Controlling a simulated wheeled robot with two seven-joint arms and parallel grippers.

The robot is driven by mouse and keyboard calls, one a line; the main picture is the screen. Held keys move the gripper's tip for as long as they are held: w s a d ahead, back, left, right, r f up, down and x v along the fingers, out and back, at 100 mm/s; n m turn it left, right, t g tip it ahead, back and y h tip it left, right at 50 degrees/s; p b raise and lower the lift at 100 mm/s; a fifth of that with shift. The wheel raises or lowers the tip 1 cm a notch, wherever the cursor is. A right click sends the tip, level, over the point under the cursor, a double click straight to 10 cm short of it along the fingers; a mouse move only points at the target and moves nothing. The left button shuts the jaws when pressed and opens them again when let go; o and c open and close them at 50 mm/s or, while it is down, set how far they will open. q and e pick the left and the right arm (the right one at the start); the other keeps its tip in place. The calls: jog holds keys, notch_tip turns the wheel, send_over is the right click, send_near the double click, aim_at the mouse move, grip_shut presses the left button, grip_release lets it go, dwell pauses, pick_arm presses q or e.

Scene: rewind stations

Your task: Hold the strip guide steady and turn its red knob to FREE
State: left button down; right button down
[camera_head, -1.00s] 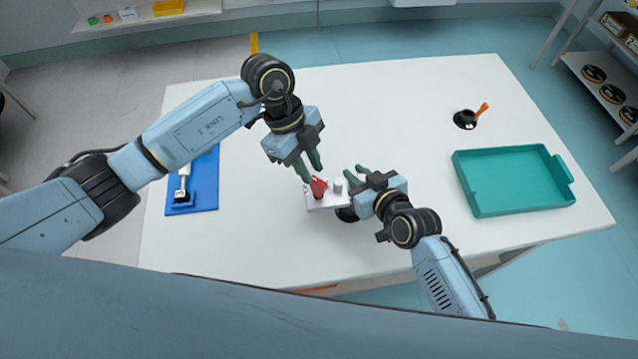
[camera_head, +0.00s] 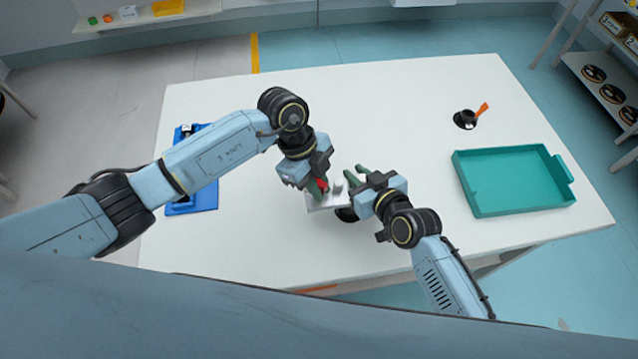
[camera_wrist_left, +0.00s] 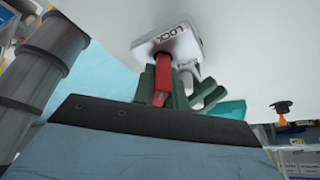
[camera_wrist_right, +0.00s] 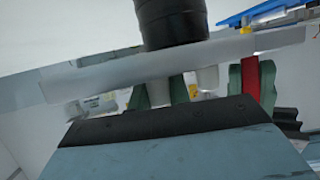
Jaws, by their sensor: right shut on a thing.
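The strip guide is a small white plate (camera_head: 325,204) near the table's middle. Its red knob (camera_head: 321,184) is mostly covered by my left gripper (camera_head: 318,188). The left fingers are open, one on each side of the knob (camera_wrist_left: 162,80); the right wrist view also shows the knob between them (camera_wrist_right: 250,80). The word LOCK shows on the plate (camera_wrist_left: 185,45); I cannot read a FREE mark. My right gripper (camera_head: 354,173) is at the guide's right side, shut on the guide; its fingers (camera_wrist_right: 162,92) close around a pale post beside the plate (camera_wrist_right: 220,50).
A black round part (camera_head: 346,214) is under the guide's right end. A blue board (camera_head: 205,200) lies at left, partly behind my left arm. A teal tray (camera_head: 515,209) stands at right, with a black part with an orange tab (camera_head: 466,119) behind it. The table's back is clear.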

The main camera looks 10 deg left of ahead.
pick_arm(q)
jog(key=shift+m, duration=0.3)
pick_arm(e)
jog(key=shift+f, duration=0.1)
pick_arm(q)
jog(key=m+g+y, duration=0.1)
jog(key=m, duration=0.2)
jog(key=shift+r+m, duration=0.1)
jog(key=shift+m, duration=0.3)
jog(key=m+y, duration=0.1)
jog(key=m, duration=0.1)
jog(key=m+g+y, duration=0.1)
jog(key=m, duration=0.2)
jog(key=m+y, duration=0.1)
jog(key=m, duration=0.3)
jog(key=shift+m+y, duration=0.4)
jog(key=shift+a+m+y, duration=0.1)
jog(key=shift+m+y, duration=0.6)
jog(key=shift+m, duration=1.1)
jog(key=c, duration=1.7)
grip_release()
